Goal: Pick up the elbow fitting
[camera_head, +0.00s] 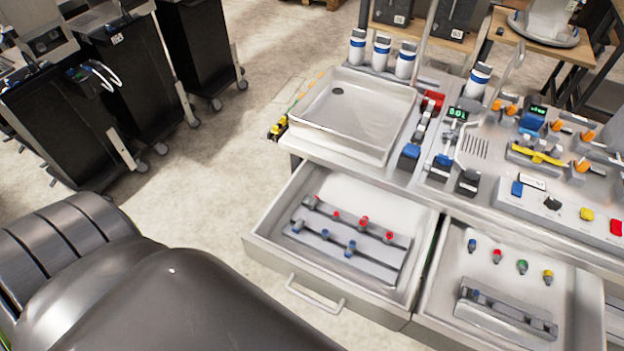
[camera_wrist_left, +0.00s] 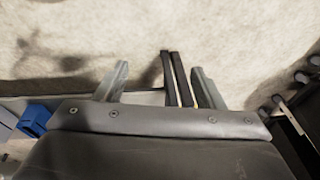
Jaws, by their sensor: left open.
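I cannot single out an elbow fitting; the small parts are too small to tell apart by shape. The open left drawer (camera_head: 262,240) holds grey rails with red-tipped parts (camera_head: 364,221) and blue-tipped parts (camera_head: 350,248). The open right drawer (camera_head: 432,292) holds a loose row with a blue part (camera_head: 472,245), a red part (camera_head: 497,256), a green part (camera_head: 522,266) and a yellow part (camera_head: 548,276), behind a grey rail (camera_head: 505,309). My left gripper (camera_wrist_left: 158,68) is open, apart from these parts, over pale floor in the wrist view. My right gripper is not in view.
A shallow steel tray (camera_head: 352,112) sits on the counter, with white-and-blue bottles (camera_head: 381,52) behind it. Dispensers and buttons crowd the counter's right. Black carts (camera_head: 120,95) stand at the left. My arm fills the lower left. Floor between carts and counter is clear.

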